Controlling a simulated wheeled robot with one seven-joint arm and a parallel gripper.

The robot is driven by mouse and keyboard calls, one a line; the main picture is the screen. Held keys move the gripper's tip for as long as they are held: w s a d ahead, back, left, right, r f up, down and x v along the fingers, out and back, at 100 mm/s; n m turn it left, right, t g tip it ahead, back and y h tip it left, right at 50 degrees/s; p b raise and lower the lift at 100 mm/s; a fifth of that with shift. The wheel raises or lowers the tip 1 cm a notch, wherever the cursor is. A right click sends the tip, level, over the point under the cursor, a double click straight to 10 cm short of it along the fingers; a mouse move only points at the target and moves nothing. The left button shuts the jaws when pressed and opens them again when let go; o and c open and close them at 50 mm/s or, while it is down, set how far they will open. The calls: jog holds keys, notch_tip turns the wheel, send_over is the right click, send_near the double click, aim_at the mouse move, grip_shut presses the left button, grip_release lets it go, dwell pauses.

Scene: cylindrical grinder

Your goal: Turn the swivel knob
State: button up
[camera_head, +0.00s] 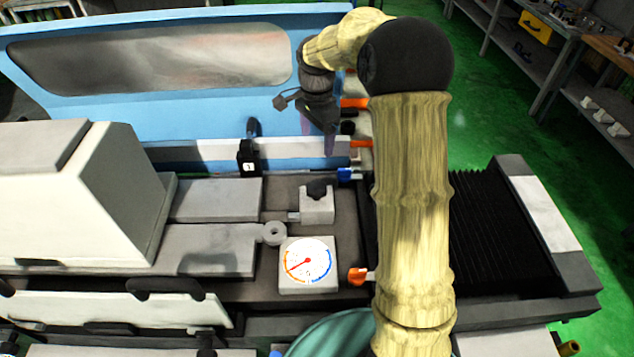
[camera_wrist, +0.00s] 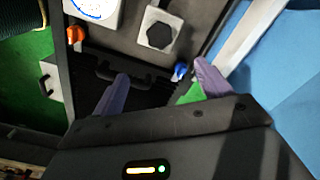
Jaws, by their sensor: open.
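The frames do not settle which control is the swivel knob. A black knob (camera_head: 318,190) tops a small grey block; from the wrist it looks six-sided (camera_wrist: 160,35). A blue knob (camera_head: 347,174) is just behind it to the right; in the wrist view it (camera_wrist: 180,72) shows near the tip of my right-hand finger. An orange knob (camera_head: 358,276) is at the front, right of the dial, and also in the wrist view (camera_wrist: 75,33). My gripper (camera_head: 318,130) is open and empty, with purple fingers apart (camera_wrist: 163,78). It appears above the machine's rear side, touching no knob.
A white dial gauge (camera_head: 308,262) sits in front of the black knob. A pale machine housing (camera_head: 70,190) fills the left. A blue guard with a window (camera_head: 180,60) stands behind. Black bellows (camera_head: 495,220) lie right. My arm crosses the head view and hides part of the bed.

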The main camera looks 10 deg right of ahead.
aim_at(317, 186)
notch_tip(317, 186, down, 17)
jog(key=p, duration=0.4)
jog(key=shift+f, duration=0.15)
jog(key=c, duration=1)
jog(key=shift+n, duration=0.4)
